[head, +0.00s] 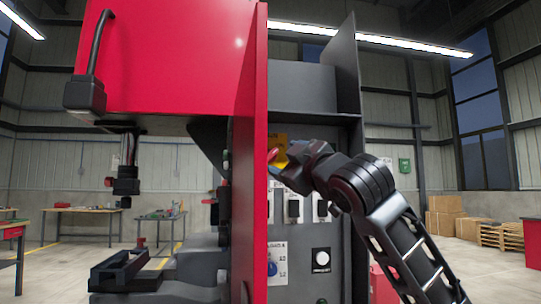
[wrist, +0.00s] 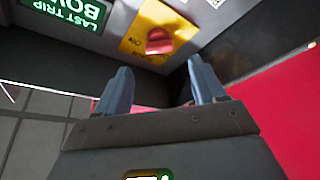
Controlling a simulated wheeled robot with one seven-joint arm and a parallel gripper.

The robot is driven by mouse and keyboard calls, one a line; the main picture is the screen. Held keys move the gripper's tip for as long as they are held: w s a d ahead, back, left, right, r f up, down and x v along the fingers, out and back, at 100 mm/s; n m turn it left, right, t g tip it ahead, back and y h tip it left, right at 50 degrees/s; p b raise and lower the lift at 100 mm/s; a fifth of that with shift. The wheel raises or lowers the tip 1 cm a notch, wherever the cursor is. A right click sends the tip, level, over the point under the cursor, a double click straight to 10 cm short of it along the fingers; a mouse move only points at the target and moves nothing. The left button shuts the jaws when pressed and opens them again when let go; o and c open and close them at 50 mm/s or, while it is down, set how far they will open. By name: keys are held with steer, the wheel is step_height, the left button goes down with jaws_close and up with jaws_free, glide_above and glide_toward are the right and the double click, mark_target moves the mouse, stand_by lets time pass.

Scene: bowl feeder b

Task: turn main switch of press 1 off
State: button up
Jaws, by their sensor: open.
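The main switch is a red rotary knob (wrist: 159,40) on a yellow plate (wrist: 135,42) in the wrist view, where the picture is upside down. In the head view the red knob (head: 272,155) and yellow plate (head: 279,141) show just past the red panel's edge, partly hidden by my gripper (head: 281,170). In the wrist view my gripper (wrist: 158,78) is open, with one finger on each side of the knob in the picture. The fingertips appear short of the knob, with nothing between them. The knob's exact set position is hard to tell.
A green-lit display (wrist: 72,10) sits beside the switch. A tall red panel (head: 256,200) stands close to the left of my gripper.

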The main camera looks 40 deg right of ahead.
mark_target(271, 154)
steer(key=p+x, duration=0.1)
steer(key=x, duration=0.5)
steer(key=shift+w, duration=0.2)
steer(key=shift+c, duration=0.5)
steer(key=c, duration=1)
steer(key=shift+o, duration=0.2)
